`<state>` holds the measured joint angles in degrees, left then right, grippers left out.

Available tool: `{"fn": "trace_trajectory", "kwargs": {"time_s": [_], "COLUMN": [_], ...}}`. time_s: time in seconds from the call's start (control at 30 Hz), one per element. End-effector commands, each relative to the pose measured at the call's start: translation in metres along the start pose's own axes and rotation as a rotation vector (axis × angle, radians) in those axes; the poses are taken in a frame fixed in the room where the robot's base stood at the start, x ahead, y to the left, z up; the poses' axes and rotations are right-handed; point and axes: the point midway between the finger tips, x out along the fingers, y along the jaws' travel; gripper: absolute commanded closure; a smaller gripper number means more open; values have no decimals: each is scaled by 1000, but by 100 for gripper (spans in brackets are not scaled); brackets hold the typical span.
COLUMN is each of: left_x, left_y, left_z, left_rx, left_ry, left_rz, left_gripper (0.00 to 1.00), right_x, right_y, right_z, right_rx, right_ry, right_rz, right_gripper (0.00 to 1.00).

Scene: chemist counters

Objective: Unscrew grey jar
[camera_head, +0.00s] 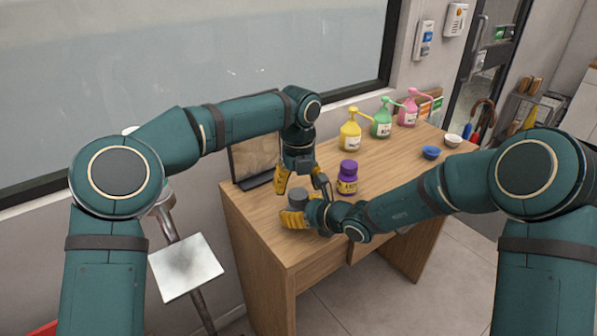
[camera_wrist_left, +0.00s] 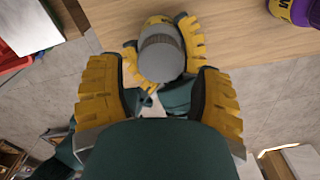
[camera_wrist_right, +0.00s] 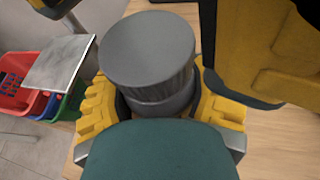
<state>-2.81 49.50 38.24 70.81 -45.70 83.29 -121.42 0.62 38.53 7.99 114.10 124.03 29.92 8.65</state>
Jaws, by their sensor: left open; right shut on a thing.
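The grey jar (camera_head: 298,197) stands near the table's left front corner. In the right wrist view its wide, ribbed grey lid (camera_wrist_right: 148,50) sits on the jar. My right gripper (camera_head: 296,217) is shut on the jar's body below the lid, and its yellow fingers also show in the right wrist view (camera_wrist_right: 160,108). My left gripper (camera_head: 301,184) is open above the jar, pointing down, with its fingers apart. In the left wrist view the lid (camera_wrist_left: 161,58) lies between and beyond the open left fingers (camera_wrist_left: 160,88), not touched by them.
A purple jar (camera_head: 347,178) stands close to the right of the grippers. Yellow (camera_head: 350,136), green (camera_head: 381,124) and pink (camera_head: 407,114) pump bottles stand at the back. Blue (camera_head: 430,153) and white (camera_head: 452,141) bowls are at the far right. A dark panel (camera_head: 255,160) stands at the left edge.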

Motion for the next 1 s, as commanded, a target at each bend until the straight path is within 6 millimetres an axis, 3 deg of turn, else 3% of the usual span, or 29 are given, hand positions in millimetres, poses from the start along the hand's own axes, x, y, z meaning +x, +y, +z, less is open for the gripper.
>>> {"fn": "trace_trajectory", "kwargs": {"time_s": [0.23,0.6,0.77,0.8,1.0], "left_x": [26,31,30,30,30], "left_y": [0,0,0,0,-1], "left_z": [0,0,0,0,0], "left_rx": [0,0,0,0,-102], "left_ry": [1,-1,-1,-1,-3], "left_rz": [0,-1,-1,-1,0], "left_gripper": [35,33,89,95,96], "right_x": [0,0,0,0,0], "right_y": [0,0,0,0,0], "right_z": [-1,-1,-1,-1,-1], "right_rx": [1,1,1,1,1], "right_ry": [2,2,2,2,2], "right_rz": [0,0,0,0,0], "right_gripper": [100,100,100,100,100]}}
